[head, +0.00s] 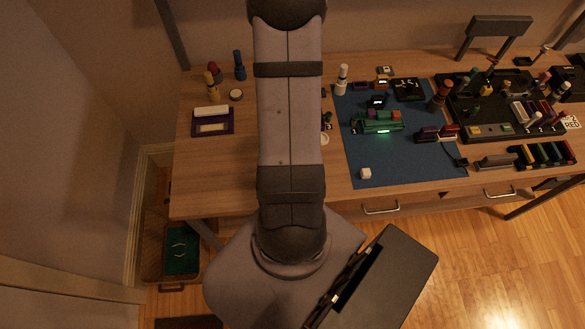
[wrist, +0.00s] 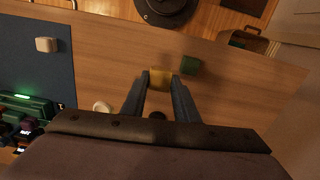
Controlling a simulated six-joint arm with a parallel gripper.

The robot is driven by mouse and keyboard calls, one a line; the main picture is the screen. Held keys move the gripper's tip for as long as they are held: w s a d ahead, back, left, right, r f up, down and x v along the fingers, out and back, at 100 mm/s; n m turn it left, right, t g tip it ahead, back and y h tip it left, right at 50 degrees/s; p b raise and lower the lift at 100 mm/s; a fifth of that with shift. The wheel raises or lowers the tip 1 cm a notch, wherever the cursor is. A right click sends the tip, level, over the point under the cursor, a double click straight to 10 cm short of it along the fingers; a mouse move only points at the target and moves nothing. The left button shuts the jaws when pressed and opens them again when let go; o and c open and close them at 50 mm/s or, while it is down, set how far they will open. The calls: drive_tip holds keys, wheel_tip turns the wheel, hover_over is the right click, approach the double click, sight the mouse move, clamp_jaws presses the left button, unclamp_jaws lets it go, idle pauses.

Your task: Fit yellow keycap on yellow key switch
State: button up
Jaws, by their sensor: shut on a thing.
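My gripper (wrist: 160,80) is shut on a yellow keycap (wrist: 160,77), held between its fingertips over bare wood in the wrist view. I cannot tell whether the keycap touches the table. In the head view, my own arm hides the gripper and keycap. A green device with a glowing strip (head: 380,122) sits on the blue mat; part of it shows at the left edge of the wrist view (wrist: 27,103). I cannot make out a yellow key switch in either view.
A dark green cube-like cap (wrist: 190,65) lies just right of the yellow keycap. A white cap (head: 366,173) is on the blue mat (head: 410,165). A round pale piece (wrist: 102,107) lies left of my gripper. Tools and bottles crowd the right side of the desk.

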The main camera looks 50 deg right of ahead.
drive_tip(key=w+d, duration=1.2)
drive_tip(key=w, duration=0.1)
drive_tip(key=w+d+r, duration=0.3)
drive_tip(key=d+r, duration=0.1)
drive_tip(key=r, duration=0.1)
drive_tip(key=shift+r+m+p, duration=0.3)
drive_tip(key=shift+r+p, duration=0.05)
drive_tip(key=shift+p, duration=0.05)
drive_tip(key=shift+a, duration=0.1)
drive_tip(key=shift+f, duration=0.1)
drive_tip(key=shift+f+b, duration=1.9)
drive_tip(key=shift+f, duration=0.9)
drive_tip(key=shift+f+b, duration=0.8)
drive_tip(key=shift+f, duration=0.4)
